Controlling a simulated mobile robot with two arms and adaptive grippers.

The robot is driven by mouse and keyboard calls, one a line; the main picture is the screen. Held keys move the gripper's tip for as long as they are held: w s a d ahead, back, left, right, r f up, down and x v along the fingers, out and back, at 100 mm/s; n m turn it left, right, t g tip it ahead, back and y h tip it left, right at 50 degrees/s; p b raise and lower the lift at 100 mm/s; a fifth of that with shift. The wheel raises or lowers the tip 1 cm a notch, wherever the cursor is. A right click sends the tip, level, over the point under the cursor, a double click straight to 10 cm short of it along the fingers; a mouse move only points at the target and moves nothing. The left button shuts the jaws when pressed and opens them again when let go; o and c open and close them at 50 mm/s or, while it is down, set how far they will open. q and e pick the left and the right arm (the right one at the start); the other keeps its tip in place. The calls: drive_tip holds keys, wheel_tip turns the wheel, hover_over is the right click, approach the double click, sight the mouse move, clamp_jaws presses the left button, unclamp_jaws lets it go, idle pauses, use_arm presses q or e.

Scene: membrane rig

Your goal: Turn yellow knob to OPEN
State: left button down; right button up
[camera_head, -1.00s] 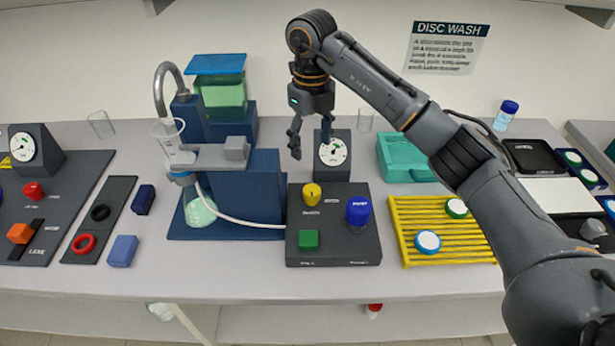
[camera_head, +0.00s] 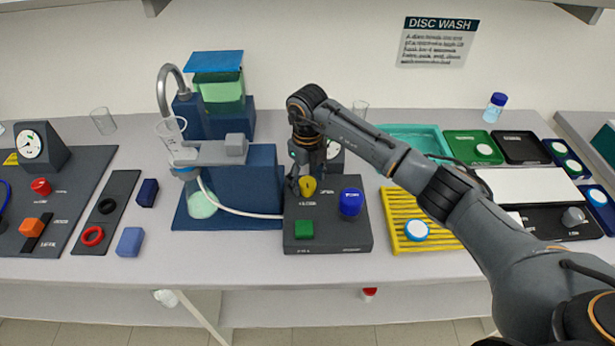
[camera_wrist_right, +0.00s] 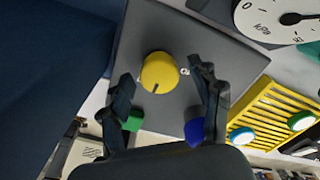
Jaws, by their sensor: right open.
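The yellow knob (camera_head: 308,185) stands at the back left of a dark grey control box (camera_head: 345,235). In the right wrist view the yellow knob (camera_wrist_right: 159,72) lies ahead of and between the fingertips, with a dark pointer line on its top. My right gripper (camera_head: 306,183) is open and close around or above the knob; I cannot tell if the fingers touch it. In the right wrist view the open fingers (camera_wrist_right: 160,75) are on either side, with nothing held. The label beside the knob is too small to read. My left gripper is not in view.
A white tube runs to the box's left from the blue filter stand (camera_head: 250,170). A yellow slatted rack (camera_head: 400,243) stands to the right. A gauge is partly hidden behind my gripper.

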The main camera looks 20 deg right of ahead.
drive_tip(key=shift+c, duration=1.3)
drive_tip(key=c, duration=0.9)
drive_tip(key=shift+f+n+b, duration=0.15)
drive_tip(key=shift+n+b, duration=0.65)
drive_tip(key=shift+b, duration=0.4)
drive_tip(key=n+b, duration=1)
drive_tip(key=n, duration=0.1)
drive_tip(key=shift+n+b, duration=0.3)
drive_tip(key=shift+b, duration=0.1)
use_arm(q)
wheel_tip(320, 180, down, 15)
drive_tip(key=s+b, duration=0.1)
drive_tip(key=b, duration=0.1)
use_arm(e)
drive_tip(key=shift+r+n, duration=0.2)
drive_tip(key=shift+n, duration=2.1)
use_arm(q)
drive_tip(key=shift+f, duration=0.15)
